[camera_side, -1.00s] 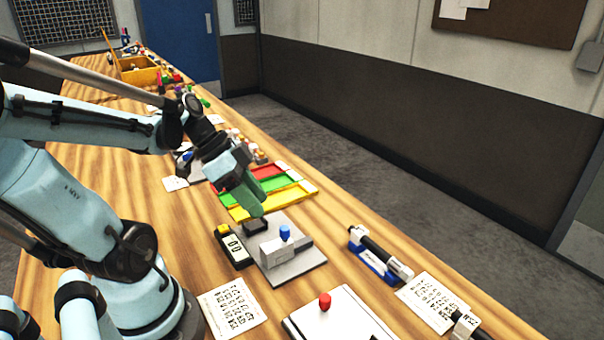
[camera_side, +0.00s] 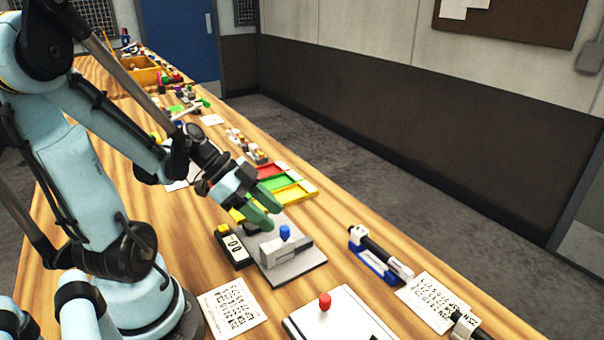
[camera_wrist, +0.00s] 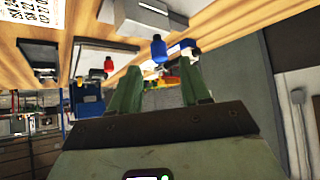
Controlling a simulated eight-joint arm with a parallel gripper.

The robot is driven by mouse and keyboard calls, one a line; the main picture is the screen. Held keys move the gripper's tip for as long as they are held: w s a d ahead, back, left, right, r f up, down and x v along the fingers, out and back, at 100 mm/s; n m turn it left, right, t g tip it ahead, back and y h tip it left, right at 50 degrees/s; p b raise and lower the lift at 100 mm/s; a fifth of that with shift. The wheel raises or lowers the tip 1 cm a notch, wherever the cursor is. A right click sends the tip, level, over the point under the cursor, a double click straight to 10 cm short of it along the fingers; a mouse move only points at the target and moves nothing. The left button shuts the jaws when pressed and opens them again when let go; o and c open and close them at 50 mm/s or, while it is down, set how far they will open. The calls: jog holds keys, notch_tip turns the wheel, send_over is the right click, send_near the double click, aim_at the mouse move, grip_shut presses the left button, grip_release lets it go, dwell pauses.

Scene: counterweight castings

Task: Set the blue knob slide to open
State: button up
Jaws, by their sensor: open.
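The blue knob (camera_side: 285,232) stands upright on a light grey block of the slide fixture, whose flat grey base plate (camera_side: 300,268) lies on the bench. The blue knob also shows in the wrist view (camera_wrist: 159,48), just beyond and between the fingers. My gripper (camera_side: 270,205) is open, with its green fingers above and behind the knob in the side view, apart from it. In the wrist view the two fingers (camera_wrist: 160,85) are spread and empty. No open or shut marking on the slide is readable.
A display with a yellow top (camera_side: 232,247) stands left of the fixture. A blue holder with a black cylinder (camera_side: 378,255) is at right. A white board with a red knob (camera_side: 325,302) lies in front. Red, green and yellow trays (camera_side: 290,183) lie behind.

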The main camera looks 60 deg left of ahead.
aim_at(284, 227)
jog(key=shift+x, duration=2.65)
